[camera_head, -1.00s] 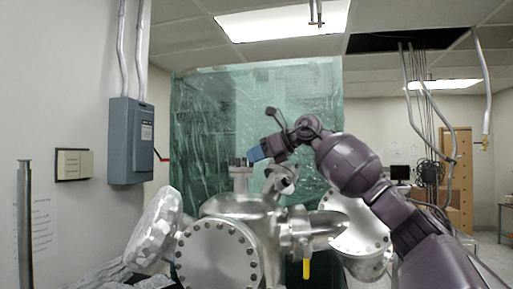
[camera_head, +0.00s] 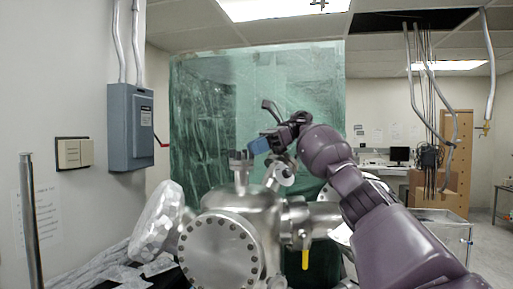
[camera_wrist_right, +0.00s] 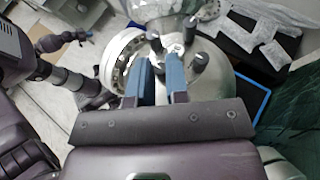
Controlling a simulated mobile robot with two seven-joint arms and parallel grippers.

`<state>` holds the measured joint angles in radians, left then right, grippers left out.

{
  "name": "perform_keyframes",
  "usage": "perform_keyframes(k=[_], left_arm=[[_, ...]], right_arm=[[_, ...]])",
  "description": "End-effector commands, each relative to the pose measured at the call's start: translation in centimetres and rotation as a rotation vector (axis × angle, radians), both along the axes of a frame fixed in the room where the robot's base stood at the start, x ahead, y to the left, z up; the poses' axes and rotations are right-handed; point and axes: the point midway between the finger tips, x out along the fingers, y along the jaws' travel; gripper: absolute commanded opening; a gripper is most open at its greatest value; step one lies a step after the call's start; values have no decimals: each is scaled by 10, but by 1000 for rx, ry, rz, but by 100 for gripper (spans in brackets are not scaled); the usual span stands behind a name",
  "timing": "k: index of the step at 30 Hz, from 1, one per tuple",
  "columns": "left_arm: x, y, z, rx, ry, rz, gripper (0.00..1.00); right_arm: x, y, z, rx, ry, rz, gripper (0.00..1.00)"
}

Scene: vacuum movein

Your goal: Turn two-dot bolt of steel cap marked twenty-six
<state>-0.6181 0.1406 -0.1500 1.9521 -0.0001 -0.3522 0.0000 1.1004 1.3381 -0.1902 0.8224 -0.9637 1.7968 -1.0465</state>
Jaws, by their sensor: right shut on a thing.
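The steel vacuum chamber (camera_head: 228,240) stands in front of me, with a small steel cap (camera_head: 241,158) and dark upright bolts on its top port. Several dark bolt heads (camera_wrist_right: 196,61) show just beyond the fingers.
A foil-wrapped part (camera_head: 158,222) sticks out left of the chamber. A yellow-handled valve (camera_head: 305,259) hangs at its right side. A green plastic curtain (camera_head: 205,120) hangs behind. A grey electrical box (camera_head: 131,128) is on the left wall.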

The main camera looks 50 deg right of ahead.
Motion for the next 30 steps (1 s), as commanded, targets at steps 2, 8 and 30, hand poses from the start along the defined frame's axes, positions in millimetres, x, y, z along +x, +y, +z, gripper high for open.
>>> perform_keyframes(k=[2,8,30], left_arm=[[2,0,1,0,-4,0,0],[2,-1,2,-1,-5,-1,0],[1,0,1,-1,-3,0,0]], right_arm=[[1,0,2,2,-4,26,0],[1,-1,2,-2,-3,71,0],[1,-1,0,-3,1,88,41]])
